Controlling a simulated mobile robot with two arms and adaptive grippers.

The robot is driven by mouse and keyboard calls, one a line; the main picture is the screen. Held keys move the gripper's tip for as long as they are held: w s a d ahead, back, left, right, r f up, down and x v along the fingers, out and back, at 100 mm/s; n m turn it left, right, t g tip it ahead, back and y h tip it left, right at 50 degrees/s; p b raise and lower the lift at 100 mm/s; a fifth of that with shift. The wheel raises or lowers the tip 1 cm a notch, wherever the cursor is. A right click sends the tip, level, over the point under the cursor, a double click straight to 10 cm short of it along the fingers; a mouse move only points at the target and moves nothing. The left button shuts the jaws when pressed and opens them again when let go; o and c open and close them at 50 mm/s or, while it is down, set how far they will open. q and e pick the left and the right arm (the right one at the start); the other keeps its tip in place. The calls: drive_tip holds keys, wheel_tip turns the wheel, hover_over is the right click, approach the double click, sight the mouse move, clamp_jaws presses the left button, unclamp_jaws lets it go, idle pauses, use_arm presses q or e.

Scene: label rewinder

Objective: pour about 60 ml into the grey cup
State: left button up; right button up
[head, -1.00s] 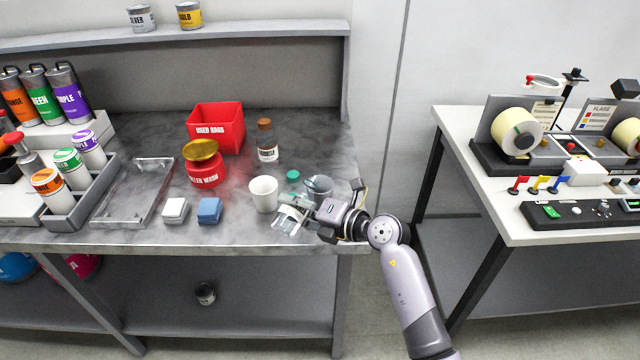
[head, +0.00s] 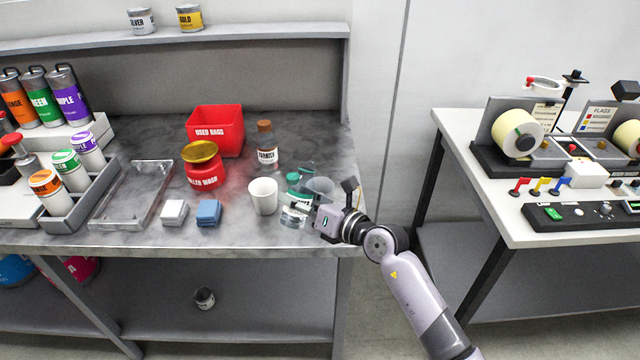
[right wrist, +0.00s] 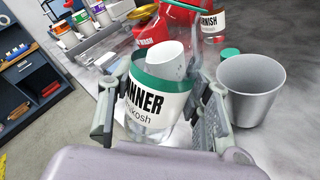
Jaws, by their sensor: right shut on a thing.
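My right gripper (head: 305,214) is shut on a clear bottle (head: 292,216) with a white label ending in "NNER" and a teal band. In the right wrist view the fingers are on both sides of the bottle (right wrist: 158,103). The grey cup (right wrist: 250,92) stands upright on the table, to the right of the bottle in that view. In the head view the grey cup (head: 321,187) is just behind the gripper and partly covered. Its liquid level cannot be told. A loose teal cap (right wrist: 230,52) lies behind the cup. My left gripper is not in view.
A white cup (head: 263,195) stands left of the held bottle. A brown varnish bottle (head: 266,147), a red wash can (head: 204,172) and a red rag bin (head: 216,131) stand farther back. White and blue blocks (head: 209,212) lie left. The table's front edge is close.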

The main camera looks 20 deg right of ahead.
drive_tip(key=f+n+b, duration=0.1)
drive_tip(key=f+b, duration=0.1)
drive_tip(key=f, duration=0.1)
drive_tip(key=shift+s+a+f+n+t, duration=0.2)
drive_tip(key=shift+n+t, duration=0.1)
drive_tip(key=shift+n, duration=0.1)
drive_tip(key=shift+a+f+n+b, duration=0.1)
drive_tip(key=shift+n+b, duration=0.65)
drive_tip(key=shift+n, duration=0.35)
use_arm(q)
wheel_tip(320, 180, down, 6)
drive_tip(key=b, duration=0.1)
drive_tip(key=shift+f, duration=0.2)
use_arm(e)
drive_tip(key=shift+n+t, duration=0.5)
drive_tip(key=shift+n, duration=0.4)
drive_tip(key=shift+s, duration=0.1)
